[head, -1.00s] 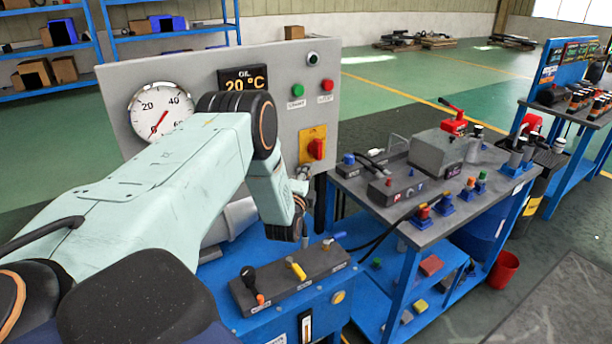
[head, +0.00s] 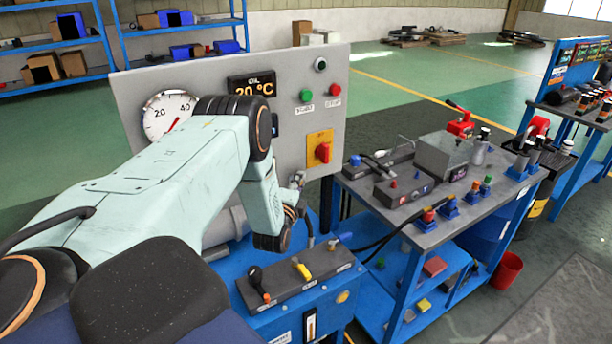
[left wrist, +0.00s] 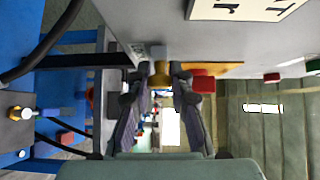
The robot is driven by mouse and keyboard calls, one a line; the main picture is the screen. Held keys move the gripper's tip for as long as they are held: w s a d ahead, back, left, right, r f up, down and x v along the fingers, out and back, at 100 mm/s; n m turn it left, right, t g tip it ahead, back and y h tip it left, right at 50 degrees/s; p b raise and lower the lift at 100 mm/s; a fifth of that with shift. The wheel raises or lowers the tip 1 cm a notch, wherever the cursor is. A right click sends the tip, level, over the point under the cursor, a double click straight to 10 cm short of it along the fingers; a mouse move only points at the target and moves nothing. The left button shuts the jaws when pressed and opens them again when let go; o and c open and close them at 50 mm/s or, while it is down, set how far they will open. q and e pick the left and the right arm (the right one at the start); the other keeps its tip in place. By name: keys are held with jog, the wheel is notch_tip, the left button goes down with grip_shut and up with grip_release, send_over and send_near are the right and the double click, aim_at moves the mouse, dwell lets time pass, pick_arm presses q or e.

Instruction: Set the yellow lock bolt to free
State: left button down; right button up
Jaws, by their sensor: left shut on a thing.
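The yellow lock bolt (left wrist: 160,73) shows in the left wrist view as a short yellow-brass piece at the face of the grey panel (left wrist: 130,15). The fingers of my left gripper (left wrist: 160,88) are on either side of it, shut on it. In the head view my left gripper (head: 297,182) is at the panel, below and left of the red switch (head: 323,152) on its yellow plate. The bolt is hidden there by my wrist and fingers, and its setting cannot be read. My right gripper is in neither view.
A dark block (head: 330,272) with a black lever and a yellow lever stands below my left wrist. Green (head: 306,95) and red (head: 335,90) buttons are higher on the panel. A bench (head: 440,205) with several devices stands to the right.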

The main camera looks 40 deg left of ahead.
pick_arm(q)
jog(key=shift+s+a, duration=0.1)
jog(key=c, duration=1.7)
grip_release()
jog(key=o, duration=0.5)
jog(key=shift+s+a, duration=0.1)
jog(key=shift+s, duration=0.05)
jog(key=shift+d, duration=0.2)
jog(key=v, duration=1.1)
jog(key=shift+s+d, duration=0.25)
jog(key=shift+s, duration=0.05)
